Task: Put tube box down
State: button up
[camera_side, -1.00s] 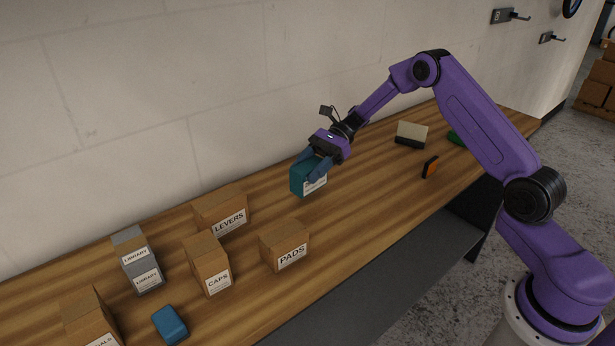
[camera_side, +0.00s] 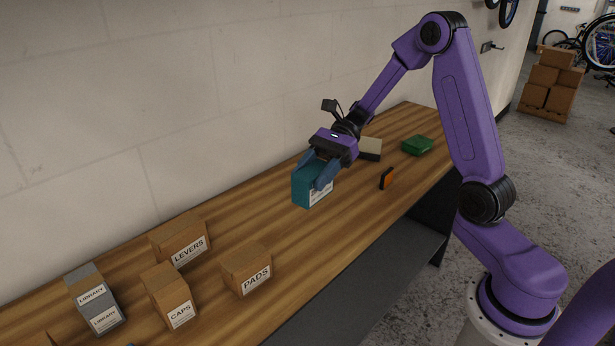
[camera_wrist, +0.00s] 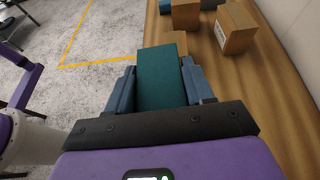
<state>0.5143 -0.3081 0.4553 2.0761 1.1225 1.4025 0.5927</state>
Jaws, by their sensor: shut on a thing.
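The tube box is most likely the teal box (camera_side: 309,188) with a white label, held between the blue fingers of my gripper (camera_side: 322,172) in the side view. My gripper is shut on it. The box is close to the wooden bench (camera_side: 235,212); I cannot tell whether its base touches the top. In the wrist view the teal box (camera_wrist: 161,78) stands out between the two fingers (camera_wrist: 158,88) and hides part of a cardboard box behind it.
Cardboard boxes marked LEVERS (camera_side: 180,240), CAPS (camera_side: 170,296) and PADS (camera_side: 247,268) stand at the left, with a grey LIBRARY box (camera_side: 95,299). An orange-black item (camera_side: 387,178), a cream-black block (camera_side: 370,148) and a green box (camera_side: 417,146) lie right. Bench between is clear.

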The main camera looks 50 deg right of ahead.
jog(key=d+m+t+h, duration=0.4)
jog(key=d+m+t, duration=0.65)
jog(key=d, duration=0.75)
jog(key=shift+n, duration=0.35)
jog(key=w+d+f, duration=0.1)
jog(key=w+f, duration=0.2)
jog(key=w, duration=0.1)
jog(key=w+d+f, duration=0.1)
jog(key=w+f, duration=0.2)
jog(key=w, duration=0.2)
jog(key=w+d+f, duration=0.2)
jog(key=w+f, duration=0.1)
jog(key=w, duration=0.1)
jog(key=shift+w+f, duration=0.3)
jog(key=shift+f, duration=1.5)
jog(key=shift+f, duration=0.15)
jog(key=o, duration=1.1)
jog(key=shift+o, duration=0.2)
